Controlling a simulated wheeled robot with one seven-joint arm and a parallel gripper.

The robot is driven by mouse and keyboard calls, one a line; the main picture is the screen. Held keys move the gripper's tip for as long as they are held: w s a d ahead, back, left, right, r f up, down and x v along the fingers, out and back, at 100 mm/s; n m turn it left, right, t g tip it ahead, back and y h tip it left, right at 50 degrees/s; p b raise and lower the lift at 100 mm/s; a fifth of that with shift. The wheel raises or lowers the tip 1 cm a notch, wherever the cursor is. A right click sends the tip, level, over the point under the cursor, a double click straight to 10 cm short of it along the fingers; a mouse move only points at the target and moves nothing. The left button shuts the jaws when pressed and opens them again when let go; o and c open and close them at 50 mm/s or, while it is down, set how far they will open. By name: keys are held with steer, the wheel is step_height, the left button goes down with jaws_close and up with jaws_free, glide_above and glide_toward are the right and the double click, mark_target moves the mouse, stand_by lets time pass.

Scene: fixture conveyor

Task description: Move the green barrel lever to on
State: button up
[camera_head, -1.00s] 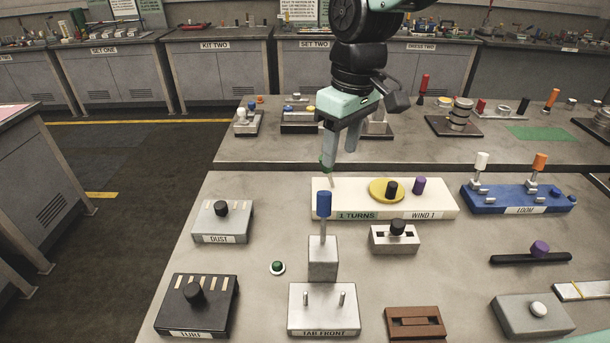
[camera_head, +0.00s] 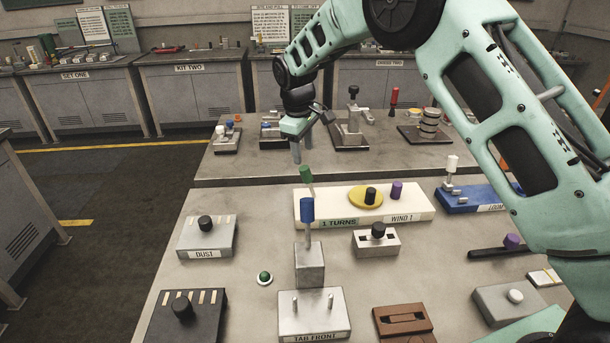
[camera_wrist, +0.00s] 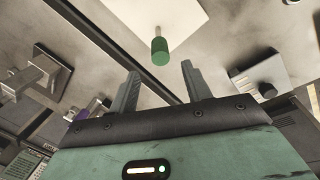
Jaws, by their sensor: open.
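The green barrel lever (camera_head: 306,175) stands at the left end of the long white box (camera_head: 430,208), near its "1 TURNS" label, and leans slightly left in the head view. In the wrist view its green barrel (camera_wrist: 160,51) is on a thin pale rod, centred just beyond my fingertips. My gripper (camera_head: 297,158) is open and empty, above and behind the lever, fingers pointing down. In the wrist view my gripper (camera_wrist: 161,78) has its two fingers apart, with the barrel clear of both. The lever's foot is partly hidden behind the blue barrel lever (camera_head: 307,209).
The blue lever's grey block (camera_head: 310,265) stands in front of the white box. A yellow disc (camera_head: 357,199) with a black knob and a purple knob (camera_head: 396,191) are on the box. A green round button (camera_head: 265,278) is front left. A gap separates the near table from the back table.

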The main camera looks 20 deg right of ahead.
mark_target(306, 177)
steer(key=f, duration=0.3)
steer(key=f+p, duration=0.1)
steer(key=f, duration=0.3)
steer(key=w+d+f+p, duration=0.1)
steer(key=f, duration=0.2)
steer(key=shift+w+d+f, duration=0.1)
steer(key=shift+f, duration=0.1)
jaws_close()
